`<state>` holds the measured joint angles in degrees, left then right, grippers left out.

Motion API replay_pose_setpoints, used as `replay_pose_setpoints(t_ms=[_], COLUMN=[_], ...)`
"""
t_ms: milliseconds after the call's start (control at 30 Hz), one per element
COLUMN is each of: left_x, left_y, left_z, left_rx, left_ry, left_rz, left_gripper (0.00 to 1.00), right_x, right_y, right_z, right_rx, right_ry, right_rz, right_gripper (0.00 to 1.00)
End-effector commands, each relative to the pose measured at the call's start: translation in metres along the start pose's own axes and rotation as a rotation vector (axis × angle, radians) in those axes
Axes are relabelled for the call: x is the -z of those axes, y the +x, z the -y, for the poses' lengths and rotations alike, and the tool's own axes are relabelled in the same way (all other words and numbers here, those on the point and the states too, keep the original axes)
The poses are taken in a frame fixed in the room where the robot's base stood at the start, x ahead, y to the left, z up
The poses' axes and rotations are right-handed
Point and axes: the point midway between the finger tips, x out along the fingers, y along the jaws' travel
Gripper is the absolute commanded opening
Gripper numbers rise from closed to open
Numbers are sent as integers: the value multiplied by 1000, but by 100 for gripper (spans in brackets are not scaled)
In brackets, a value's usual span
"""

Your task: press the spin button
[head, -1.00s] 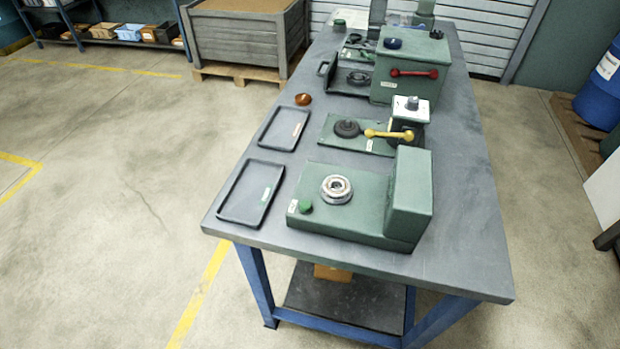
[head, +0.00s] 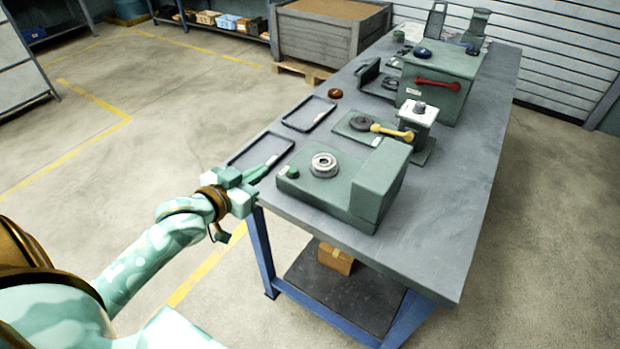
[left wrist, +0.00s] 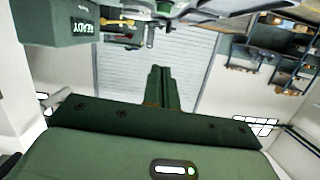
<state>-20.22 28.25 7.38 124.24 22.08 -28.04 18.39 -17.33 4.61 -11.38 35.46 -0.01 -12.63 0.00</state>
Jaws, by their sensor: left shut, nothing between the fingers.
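The near green machine (head: 335,190) stands at the front of the bench. A round green button (head: 292,172) sits on its left front corner, beside a small white label, and a metal ring (head: 324,165) sits on its top. My left gripper (head: 271,162) reaches in from the left over the front tray, its fingers pointing towards the machine. Its tips are left of the button and appear apart from it. The fingers are shut and empty, also in the left wrist view (left wrist: 157,75). My right gripper is out of view.
The front black tray (head: 236,160) lies partly behind my gripper. A second tray (head: 309,113) and an orange-brown knob (head: 335,93) lie farther back. A yellow-handled press (head: 418,112) and a red-handled green box (head: 440,83) stand behind the machine. The bench's right strip is clear.

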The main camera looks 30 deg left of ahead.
Motion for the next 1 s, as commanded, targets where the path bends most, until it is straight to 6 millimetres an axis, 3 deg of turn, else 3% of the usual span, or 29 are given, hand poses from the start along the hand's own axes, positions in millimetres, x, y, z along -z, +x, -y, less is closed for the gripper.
replay_pose_setpoints(t_ms=[400, 567, 1000], left_x=[2, 2, -1], left_y=[-1, 7, 94], left_z=[-4, -4, -4], left_rx=[-7, -7, -6], left_ry=[-56, -56, -56], left_rz=[8, 7, 7], left_gripper=[0, 0, 0], right_x=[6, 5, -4], right_y=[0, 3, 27], right_z=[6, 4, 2], right_rx=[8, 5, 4], right_ry=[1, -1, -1], right_rz=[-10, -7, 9], right_gripper=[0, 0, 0])
